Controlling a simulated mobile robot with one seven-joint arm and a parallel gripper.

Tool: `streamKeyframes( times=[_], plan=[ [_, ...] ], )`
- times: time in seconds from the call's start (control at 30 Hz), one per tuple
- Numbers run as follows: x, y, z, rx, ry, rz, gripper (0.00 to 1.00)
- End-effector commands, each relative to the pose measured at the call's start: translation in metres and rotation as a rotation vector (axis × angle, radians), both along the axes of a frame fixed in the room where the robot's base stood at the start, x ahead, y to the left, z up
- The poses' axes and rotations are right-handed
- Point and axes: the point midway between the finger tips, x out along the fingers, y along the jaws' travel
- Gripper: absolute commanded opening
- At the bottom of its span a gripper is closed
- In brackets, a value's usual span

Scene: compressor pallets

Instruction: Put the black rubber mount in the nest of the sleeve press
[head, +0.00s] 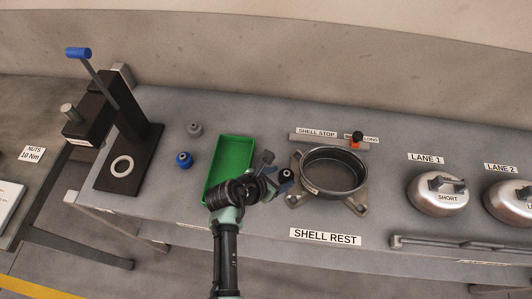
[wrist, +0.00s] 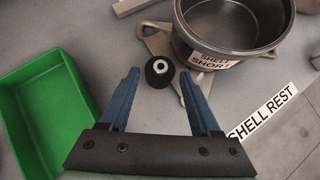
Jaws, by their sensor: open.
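The black rubber mount (wrist: 159,71) stands on the bench with its pale centre facing up, between the green tray and the shell. It also shows in the head view (head: 286,174), just right of my gripper. My gripper (wrist: 158,85) is open, with a blue finger on either side of the mount in the picture; whether the fingers are down at its height I cannot tell. The sleeve press (head: 133,135) stands at the left end of the bench. Its nest (head: 122,166) is a pale ring on the base and looks empty.
A green tray (head: 249,146) lies left of my gripper. A grey mount (head: 194,129) and a blue mount (head: 184,159) stand between tray and press. The shell (head: 318,186) sits on its rest at right. Two lidded domes (head: 440,204) (head: 511,211) stand further right.

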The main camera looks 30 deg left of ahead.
Motion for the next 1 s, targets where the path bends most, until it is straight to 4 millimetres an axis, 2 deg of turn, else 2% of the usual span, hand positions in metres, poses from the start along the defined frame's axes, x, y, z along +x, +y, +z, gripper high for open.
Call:
streamKeyframes(
  times=[0.3, 0.5, 0.87, 1.0],
  plan=[
    [-0.041, 0.013, 0.042, 0.000, -0.001, 0.002, 0.64],
    [-0.058, 0.019, 0.061, 0.000, 0.000, 0.000, 0.64],
    [-0.065, 0.021, 0.068, 0.000, 0.000, 0.000, 0.64],
    [-0.055, 0.025, 0.080, 0.071, -0.034, -0.039, 0.64]
  ],
)
